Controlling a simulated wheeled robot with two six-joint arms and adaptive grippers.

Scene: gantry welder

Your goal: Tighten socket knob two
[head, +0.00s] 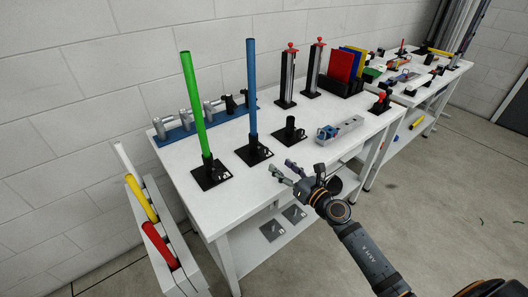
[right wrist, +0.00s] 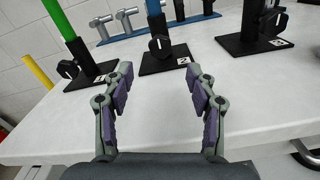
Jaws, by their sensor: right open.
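Socket two (head: 258,150) is a black holder on a square black base at the table's front edge, with a tall blue pole (head: 251,90) upright in it. In the right wrist view its dark round knob (right wrist: 160,43) faces me, beside a label "2" (right wrist: 183,60). My right gripper (head: 283,167) is open and empty, in front of and right of socket two. In the right wrist view the socket shows beyond the gap between my fingertips (right wrist: 160,76), apart from them. I cannot tell how tight the knob is. My left gripper is not in view.
A green pole (head: 195,100) stands in a similar holder at left. An empty black socket (head: 290,132) stands at right, with a grey metal fixture (head: 340,130) beyond. A blue rail (head: 183,132) with grey cylinders lies behind. The white tabletop (head: 228,200) is clear in front.

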